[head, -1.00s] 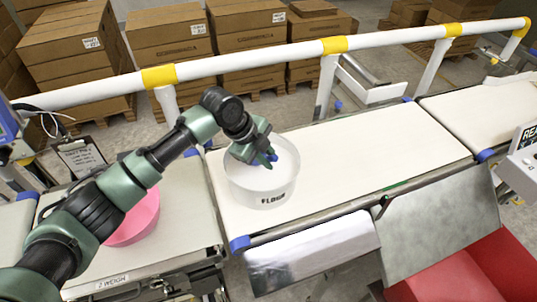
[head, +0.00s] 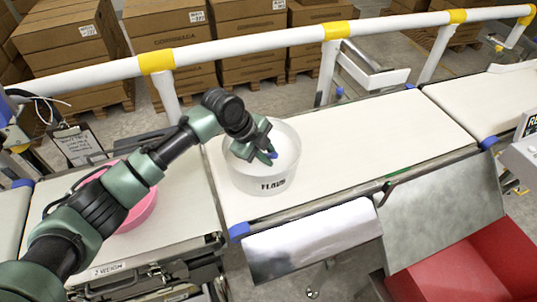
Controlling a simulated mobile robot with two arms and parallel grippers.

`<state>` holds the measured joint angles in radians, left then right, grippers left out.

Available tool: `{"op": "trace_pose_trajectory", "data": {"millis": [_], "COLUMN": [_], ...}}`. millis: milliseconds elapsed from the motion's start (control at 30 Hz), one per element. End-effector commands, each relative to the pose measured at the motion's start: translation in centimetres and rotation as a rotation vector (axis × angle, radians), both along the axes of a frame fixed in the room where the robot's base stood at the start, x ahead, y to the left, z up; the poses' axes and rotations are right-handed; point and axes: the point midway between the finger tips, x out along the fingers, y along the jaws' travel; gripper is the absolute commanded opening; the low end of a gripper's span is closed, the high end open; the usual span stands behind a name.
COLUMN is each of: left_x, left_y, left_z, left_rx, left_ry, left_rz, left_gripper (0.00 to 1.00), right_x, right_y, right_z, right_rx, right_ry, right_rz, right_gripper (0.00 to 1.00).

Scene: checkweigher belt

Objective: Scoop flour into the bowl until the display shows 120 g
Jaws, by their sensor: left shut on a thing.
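The white flour tub (head: 262,184), marked FLOUR, stands on the left end of the middle belt. My left gripper (head: 268,158) reaches down into the tub, shut on a blue thing, likely the scoop (head: 272,153), which is mostly hidden by the fingers and the tub. The pink bowl (head: 140,211) sits on the weigh section (head: 183,226) at the left, partly behind my left arm. I cannot see the weight display's reading. My right gripper is not in view.
A white rail (head: 240,50) with yellow bands runs behind the belts. The middle belt (head: 385,130) is clear right of the tub. A clipboard (head: 80,146) stands behind the weigh section. A metal chute (head: 440,210) and red bin (head: 460,270) are at the front right.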

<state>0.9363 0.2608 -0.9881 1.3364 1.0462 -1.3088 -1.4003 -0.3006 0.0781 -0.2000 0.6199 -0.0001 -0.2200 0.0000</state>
Motion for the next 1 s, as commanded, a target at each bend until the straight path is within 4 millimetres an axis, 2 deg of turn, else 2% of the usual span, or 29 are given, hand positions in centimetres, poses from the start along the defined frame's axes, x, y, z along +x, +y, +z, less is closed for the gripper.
{"op": "trace_pose_trajectory", "data": {"millis": [567, 1000], "left_x": [0.0, 0.0], "left_y": [0.0, 0.0], "left_z": [0.2, 3.1], "left_rx": [0.000, 0.000], "left_ry": [-0.001, -0.001], "left_rz": [-0.001, -0.001], "left_gripper": [0.00, 0.00], "right_x": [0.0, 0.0], "right_y": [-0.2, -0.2], "right_z": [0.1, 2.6], "right_rx": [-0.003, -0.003], "right_ry": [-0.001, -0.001], "right_rz": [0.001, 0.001], "right_gripper": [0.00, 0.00]}}
